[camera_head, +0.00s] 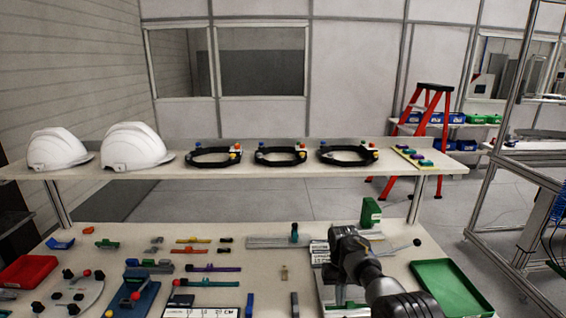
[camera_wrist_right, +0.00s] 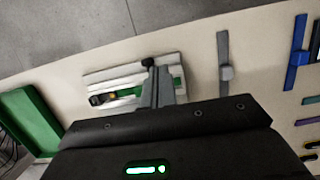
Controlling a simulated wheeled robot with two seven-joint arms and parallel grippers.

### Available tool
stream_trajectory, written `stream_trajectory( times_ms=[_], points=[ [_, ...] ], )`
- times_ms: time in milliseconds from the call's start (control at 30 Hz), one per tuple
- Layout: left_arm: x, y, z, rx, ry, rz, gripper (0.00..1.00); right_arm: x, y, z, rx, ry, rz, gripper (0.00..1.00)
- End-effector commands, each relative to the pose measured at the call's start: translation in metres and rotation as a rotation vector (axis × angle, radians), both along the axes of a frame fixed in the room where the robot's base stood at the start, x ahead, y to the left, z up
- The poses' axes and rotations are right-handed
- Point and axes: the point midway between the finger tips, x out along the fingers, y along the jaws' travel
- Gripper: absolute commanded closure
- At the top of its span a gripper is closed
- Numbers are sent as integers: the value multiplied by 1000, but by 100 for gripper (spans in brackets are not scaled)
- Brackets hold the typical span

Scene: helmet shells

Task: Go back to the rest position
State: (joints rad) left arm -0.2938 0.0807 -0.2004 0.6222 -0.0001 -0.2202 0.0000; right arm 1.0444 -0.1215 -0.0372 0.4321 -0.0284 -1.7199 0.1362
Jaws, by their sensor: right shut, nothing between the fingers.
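My right gripper (camera_head: 347,250) is over the right part of the workbench (camera_head: 265,270), its arm coming in from the lower right. In the right wrist view its fingers (camera_wrist_right: 156,90) are together, with nothing between them. Behind the fingers lies a grey fixture (camera_wrist_right: 105,78) with a green strip and a small amber-and-black piece. The fingers overlap the fixture in this view, and I cannot tell whether they touch it. My left gripper is not in view.
A green tray (camera_head: 448,288) lies at the bench's right, and a green block (camera_head: 371,212) stands behind the gripper. White helmets (camera_head: 135,148) and black rings (camera_head: 282,156) sit on the back shelf (camera_head: 300,174). Small parts and a red tray (camera_head: 28,271) cover the left.

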Motion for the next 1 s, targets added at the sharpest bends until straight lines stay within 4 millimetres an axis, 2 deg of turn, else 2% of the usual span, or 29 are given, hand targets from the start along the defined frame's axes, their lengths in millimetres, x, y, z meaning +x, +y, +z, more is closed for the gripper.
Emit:
stream_trajectory(
  times_ms=[367, 467, 633, 767, 900, 1000],
  points=[
    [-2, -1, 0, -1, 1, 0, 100, -19, -11, -50, 7, -55, -5, 100],
    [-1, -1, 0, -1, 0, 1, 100, -30, -18, -67, 7, -81, -11, 100],
    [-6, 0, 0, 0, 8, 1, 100, -60, -33, -100, 6, -134, -16, 100],
    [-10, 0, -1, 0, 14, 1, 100, -101, -47, -127, -1, -189, -13, 100],
    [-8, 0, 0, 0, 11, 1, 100, -171, -63, -146, -12, -274, 7, 100],
    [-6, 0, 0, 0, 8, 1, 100, -226, -70, -145, -17, -334, 32, 100]
  ],
)
